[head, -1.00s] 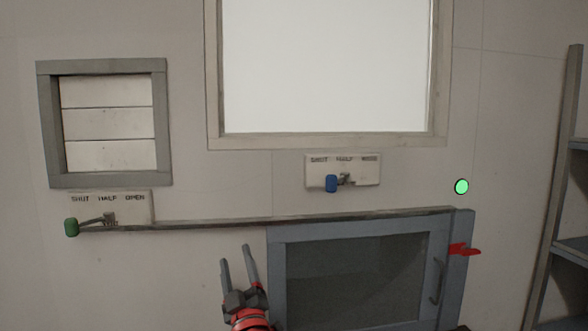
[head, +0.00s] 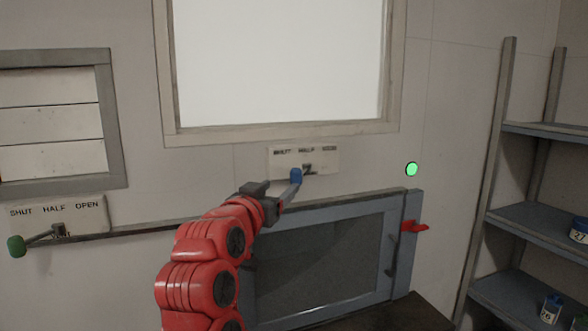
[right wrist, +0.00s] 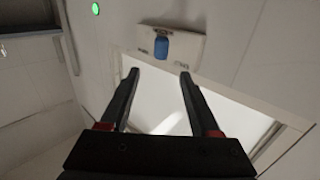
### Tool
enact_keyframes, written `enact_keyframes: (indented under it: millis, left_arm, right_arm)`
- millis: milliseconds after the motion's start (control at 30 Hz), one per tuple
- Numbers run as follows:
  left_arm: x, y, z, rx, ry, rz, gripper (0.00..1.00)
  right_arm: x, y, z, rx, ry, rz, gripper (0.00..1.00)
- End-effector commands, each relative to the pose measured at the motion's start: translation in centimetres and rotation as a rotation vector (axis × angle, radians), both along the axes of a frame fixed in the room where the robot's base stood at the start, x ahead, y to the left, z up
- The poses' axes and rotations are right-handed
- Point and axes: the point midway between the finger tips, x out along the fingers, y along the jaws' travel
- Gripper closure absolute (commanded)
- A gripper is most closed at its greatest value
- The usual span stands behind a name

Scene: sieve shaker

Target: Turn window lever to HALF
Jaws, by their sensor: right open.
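The window lever has a blue knob (head: 296,177) and sits on a white plate (head: 327,158) under the bright window (head: 278,62). The plate reads SHUT, HALF and a third word too blurred to read. The knob lies left of and a little below the lever's pivot, on the SHUT side. My right gripper (head: 290,192) is open, its fingers close to the knob. In the right wrist view the blue knob (right wrist: 161,47) shows just beyond and between the open fingertips (right wrist: 158,73), with nothing between them. My left gripper is not in view.
A louvred vent (head: 52,122) at left has its own green-knobbed lever (head: 16,246). Below the window is a grey-framed glass door (head: 330,262) with a red latch (head: 415,227). A green light (head: 411,169) is on the wall. Shelves (head: 535,222) stand at right.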

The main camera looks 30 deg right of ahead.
Motion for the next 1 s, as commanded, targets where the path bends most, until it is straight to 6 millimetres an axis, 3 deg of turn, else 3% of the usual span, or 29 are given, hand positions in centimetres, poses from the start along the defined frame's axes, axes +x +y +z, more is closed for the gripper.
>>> enact_keyframes:
  millis: [200,500,933,1000]
  left_arm:
    - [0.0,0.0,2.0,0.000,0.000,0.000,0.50]
    - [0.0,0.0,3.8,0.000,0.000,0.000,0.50]
    - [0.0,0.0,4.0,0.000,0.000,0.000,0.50]
    - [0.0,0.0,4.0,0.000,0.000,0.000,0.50]
  right_arm:
    - [3.2,-4.5,0.4,-0.001,0.004,-0.004,0.37]
    - [6.4,-8.6,0.2,-0.001,0.002,0.000,0.37]
    - [7.1,-9.4,0.1,-0.002,-0.002,0.003,0.37]
    - [7.1,-9.4,0.1,-0.002,-0.002,0.003,0.48]
